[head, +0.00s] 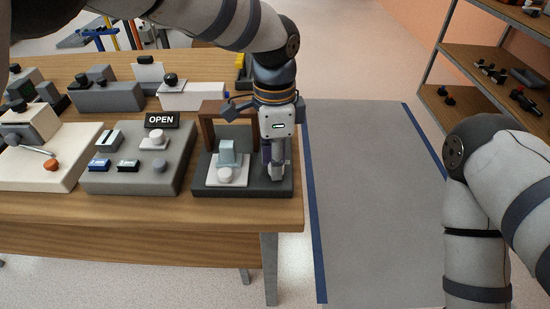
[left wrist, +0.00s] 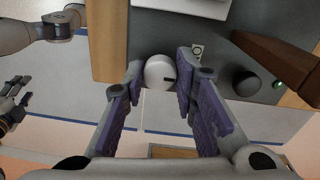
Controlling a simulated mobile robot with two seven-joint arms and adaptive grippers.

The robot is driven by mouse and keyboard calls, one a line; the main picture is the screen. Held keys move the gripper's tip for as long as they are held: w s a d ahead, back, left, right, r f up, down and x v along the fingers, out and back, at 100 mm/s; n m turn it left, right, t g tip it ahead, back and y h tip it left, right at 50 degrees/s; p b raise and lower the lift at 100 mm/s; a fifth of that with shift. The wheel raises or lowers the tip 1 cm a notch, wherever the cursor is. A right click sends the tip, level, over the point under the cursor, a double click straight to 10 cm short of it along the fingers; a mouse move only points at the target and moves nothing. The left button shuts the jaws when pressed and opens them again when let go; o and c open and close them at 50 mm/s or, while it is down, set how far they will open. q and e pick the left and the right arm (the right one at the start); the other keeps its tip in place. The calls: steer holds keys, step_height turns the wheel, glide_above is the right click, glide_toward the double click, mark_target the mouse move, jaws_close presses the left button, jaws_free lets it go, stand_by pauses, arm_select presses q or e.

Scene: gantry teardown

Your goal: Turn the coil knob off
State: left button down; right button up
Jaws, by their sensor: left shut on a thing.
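My left gripper (head: 276,172) points down at the right end of a dark base (head: 240,192) on the table. In the left wrist view its two purple-padded fingers (left wrist: 160,80) are shut on a round white knob (left wrist: 159,70) with a dark mark. This knob stands on the grey panel, and I take it as the coil knob. In the head view the gripper hides it. A small label (left wrist: 197,51) lies beside it.
A brown frame (head: 207,131), a pale blue block (head: 229,151) and a white button (head: 225,174) share the base. A black dome (left wrist: 246,82) is near the gripper. A grey panel (head: 125,181) with an OPEN sign (head: 162,120) stands left. Floor right of the table is clear.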

arm_select(q)
steer(key=c, duration=1.3)
jaws_free()
step_height(320, 180, up, 12)
steer(key=shift+w, duration=0.25)
